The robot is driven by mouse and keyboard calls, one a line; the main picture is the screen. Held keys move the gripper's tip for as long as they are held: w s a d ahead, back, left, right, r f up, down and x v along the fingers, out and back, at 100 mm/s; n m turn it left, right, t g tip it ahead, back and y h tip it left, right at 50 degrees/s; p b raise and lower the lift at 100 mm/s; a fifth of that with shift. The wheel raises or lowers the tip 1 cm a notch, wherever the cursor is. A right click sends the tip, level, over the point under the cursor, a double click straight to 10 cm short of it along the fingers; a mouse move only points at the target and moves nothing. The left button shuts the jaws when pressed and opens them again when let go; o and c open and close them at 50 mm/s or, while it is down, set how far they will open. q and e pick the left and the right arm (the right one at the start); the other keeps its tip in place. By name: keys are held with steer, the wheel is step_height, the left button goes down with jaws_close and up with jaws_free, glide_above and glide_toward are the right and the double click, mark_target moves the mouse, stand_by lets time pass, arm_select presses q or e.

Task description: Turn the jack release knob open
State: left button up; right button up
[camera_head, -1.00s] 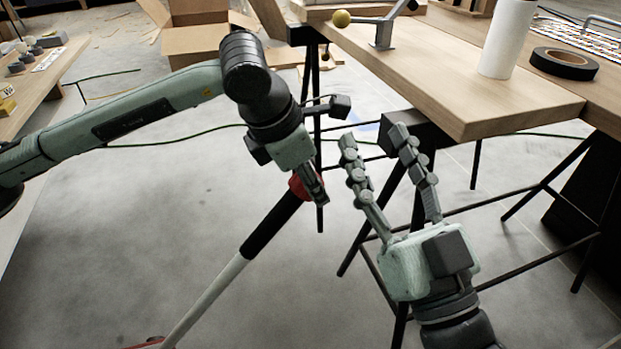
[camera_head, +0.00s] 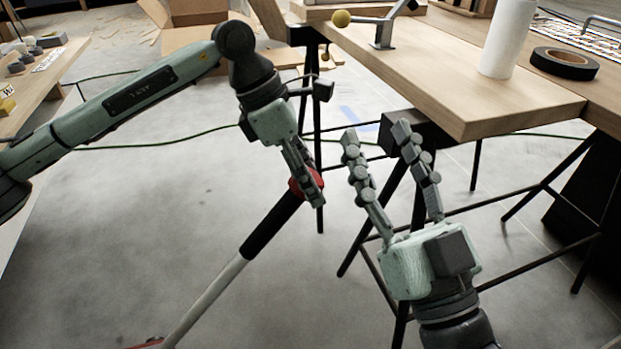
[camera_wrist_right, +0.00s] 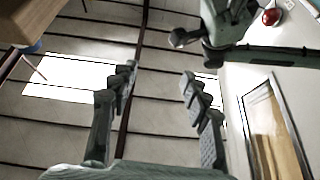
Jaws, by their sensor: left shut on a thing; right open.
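A jack handle runs diagonally up from the floor, with a white lower shaft (camera_head: 205,300) and a black grip (camera_head: 270,228). A red knob (camera_head: 294,187) sits at its top end. My left gripper (camera_head: 313,190) is shut on the red knob, and its fingers hide much of it. The jack body is mostly out of view; a bit of red (camera_head: 147,343) shows at the bottom edge. My right gripper (camera_head: 378,132) is open and empty, to the right of the handle. Its open fingers also show in the right wrist view (camera_wrist_right: 158,78).
A wooden table (camera_head: 430,75) on black trestle legs stands at the right, close behind my right gripper. It holds a white roll (camera_head: 507,40) and black tape (camera_head: 564,64). A cardboard box (camera_head: 195,38) lies at the back. The floor at left centre is clear.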

arm_select(q)
steer(key=shift+m+g, duration=0.6)
steer(key=shift+g, duration=0.3)
steer(key=shift+m+g, duration=0.6)
steer(key=shift+g, duration=0.2)
steer(key=shift+m+g+b, duration=0.45)
steer(key=shift+m+g, duration=0.45)
steer(key=shift+g, duration=0.6)
arm_select(e)
steer(key=shift+s+d+r+t+y, duration=0.15)
steer(key=shift+s+d+r+t, duration=0.2)
steer(key=shift+r, duration=0.2)
steer(key=shift+s+d+r+t+y, duration=0.1)
steer(key=shift+s+r+t+y, duration=0.1)
steer(key=shift+r+t, duration=0.3)
arm_select(q)
steer(key=o, duration=1.2)
arm_select(e)
steer(key=shift+f, duration=0.15)
arm_select(q)
steer(key=shift+r, duration=0.1)
arm_select(e)
steer(key=shift+a, duration=0.1)
